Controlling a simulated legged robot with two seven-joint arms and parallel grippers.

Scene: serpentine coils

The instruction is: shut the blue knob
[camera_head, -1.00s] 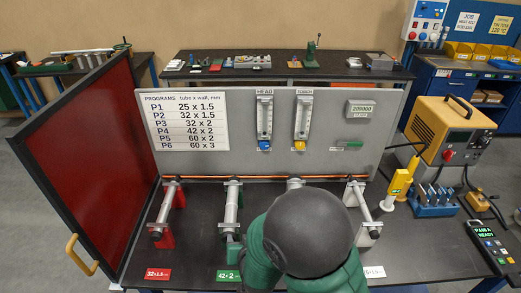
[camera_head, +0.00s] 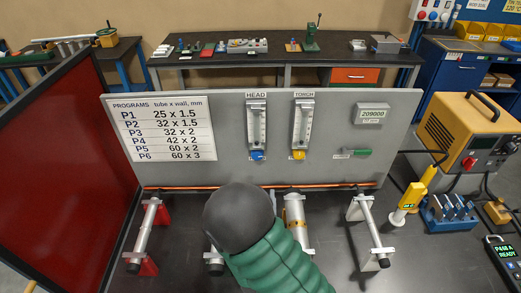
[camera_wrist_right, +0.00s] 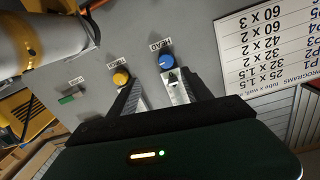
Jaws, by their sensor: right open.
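The blue knob (camera_head: 257,155) sits at the foot of the HEAD flow gauge (camera_head: 256,124) on the grey panel. In the right wrist view, which is turned upside down, the blue knob (camera_wrist_right: 167,61) shows with its pointer mark. My right gripper (camera_wrist_right: 160,80) is open, its two dark fingers spread in front of the panel, with nothing visible between them but part of the gauge. The knob appears just beyond the fingertips, apart from them as far as I can tell. In the head view my right arm's green sleeve and dark dome hide that gripper. My left gripper is not in view.
A yellow knob (camera_head: 298,155) sits under the TORCH gauge (camera_head: 302,124), right of the blue one. A green lever (camera_head: 357,152) is further right. A copper tube (camera_head: 330,186) runs along the panel's foot above several clamp rails. A red screen (camera_head: 50,175) stands at left.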

